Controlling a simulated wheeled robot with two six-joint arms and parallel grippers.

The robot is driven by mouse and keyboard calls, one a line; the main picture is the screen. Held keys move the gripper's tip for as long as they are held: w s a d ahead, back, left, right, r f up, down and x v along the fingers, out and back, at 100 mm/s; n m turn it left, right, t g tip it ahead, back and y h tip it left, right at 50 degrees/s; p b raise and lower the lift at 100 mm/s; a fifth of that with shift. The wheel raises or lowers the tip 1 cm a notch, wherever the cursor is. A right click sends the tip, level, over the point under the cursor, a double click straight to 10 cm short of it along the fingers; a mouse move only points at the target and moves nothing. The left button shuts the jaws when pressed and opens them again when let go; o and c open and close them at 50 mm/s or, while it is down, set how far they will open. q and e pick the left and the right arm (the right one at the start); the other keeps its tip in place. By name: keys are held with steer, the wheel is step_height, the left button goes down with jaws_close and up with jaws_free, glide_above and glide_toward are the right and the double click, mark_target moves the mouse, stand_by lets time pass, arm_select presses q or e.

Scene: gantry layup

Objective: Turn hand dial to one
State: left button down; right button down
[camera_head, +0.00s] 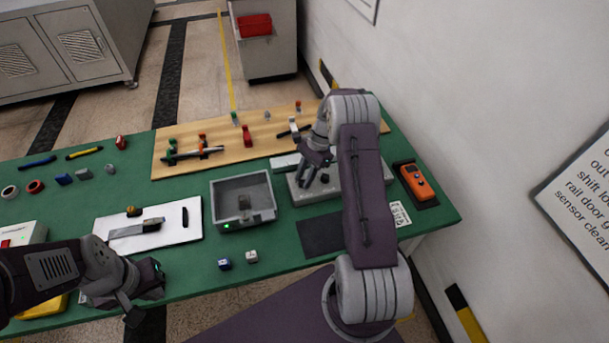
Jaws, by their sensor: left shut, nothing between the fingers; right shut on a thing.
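My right gripper (315,180) reaches down over a low grey panel (328,190) at the right of the green table. Its fingers are shut on a small dark part on top of that panel. This is probably the hand dial, but the fingers and wrist hide it, so its marks and setting cannot be read. My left gripper (138,312) is at the table's front left edge, shut and empty, well apart from the panel.
A grey open box (242,220) stands mid-table, with two small cubes in front. A white board (150,232) lies left of it. A wooden board (215,145) with clamps and small parts lies behind. An orange handheld device (416,182) sits at the right.

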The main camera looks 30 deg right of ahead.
steer(key=shift+w+n+g+h, duration=0.1)
steer(key=shift+n+g+h, duration=0.2)
steer(key=shift+n, duration=0.8)
steer(key=shift+w+n+g+h, duration=0.1)
steer(key=shift+n+g, duration=0.3)
steer(key=shift+n, duration=0.7)
steer(key=c, duration=1.1)
jaws_free()
steer(key=v, duration=0.9)
steer(key=shift+r, duration=0.1)
